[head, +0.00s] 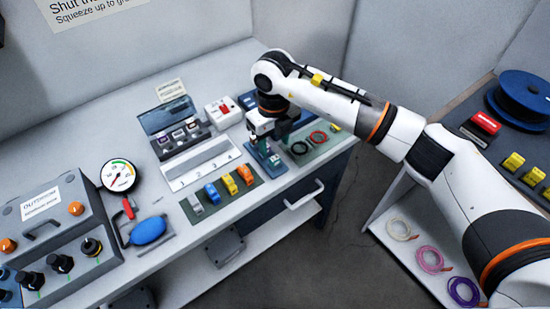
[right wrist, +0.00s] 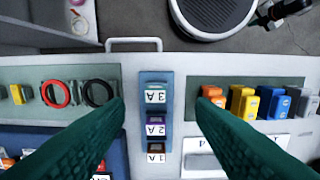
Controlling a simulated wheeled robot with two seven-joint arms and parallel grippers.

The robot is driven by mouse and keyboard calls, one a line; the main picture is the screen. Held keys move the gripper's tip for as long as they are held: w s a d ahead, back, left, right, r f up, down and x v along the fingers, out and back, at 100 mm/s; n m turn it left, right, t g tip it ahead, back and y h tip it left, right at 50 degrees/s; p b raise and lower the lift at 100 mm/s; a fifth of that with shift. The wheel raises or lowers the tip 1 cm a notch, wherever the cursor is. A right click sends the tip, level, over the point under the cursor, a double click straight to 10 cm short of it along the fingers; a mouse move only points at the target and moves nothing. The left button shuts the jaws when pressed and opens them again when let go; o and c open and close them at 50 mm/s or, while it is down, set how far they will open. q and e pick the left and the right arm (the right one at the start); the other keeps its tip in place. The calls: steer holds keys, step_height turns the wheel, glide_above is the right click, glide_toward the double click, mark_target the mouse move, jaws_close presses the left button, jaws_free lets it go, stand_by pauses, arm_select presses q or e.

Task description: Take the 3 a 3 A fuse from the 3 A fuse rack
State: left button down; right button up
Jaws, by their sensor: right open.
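The fuse rack (right wrist: 154,76) is a narrow blue strip in the right wrist view, with places labelled 3 A, 2 A and 1 A from top to bottom. The 3 A label (right wrist: 155,97) shows clearly; a separate 3 A fuse is hard to tell from the blue rack above it. Dark pieces show above the 2 A and 1 A labels. My right gripper (right wrist: 160,108) is open, its green fingers on either side of the rack, apart from it and empty. In the head view my right gripper (head: 262,140) hangs over the rack (head: 272,160) and partly hides it. My left gripper is not in view.
A green mat with colored blocks (head: 227,188) lies beside the rack. Red and black rings (head: 318,137) lie on its other side. An open dark case (head: 170,115), a gauge (head: 119,175) and a control box (head: 45,225) stand further left. The bench's front edge is close.

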mark_target(275, 158)
steer(key=shift+f, duration=0.9)
steer(key=shift+w+d+f+p, duration=0.15)
steer(key=shift+f+p, duration=0.15)
steer(key=shift+f, duration=0.6)
steer(key=shift+w+a+f+p, duration=0.1)
steer(key=shift+f+p, duration=0.15)
steer(key=shift+f, duration=0.65)
steer(key=shift+w+d+f+p, duration=0.15)
steer(key=shift+f+p, duration=0.15)
steer(key=shift+f, duration=0.6)
steer(key=shift+a, duration=0.15)
steer(key=c, duration=1.1)
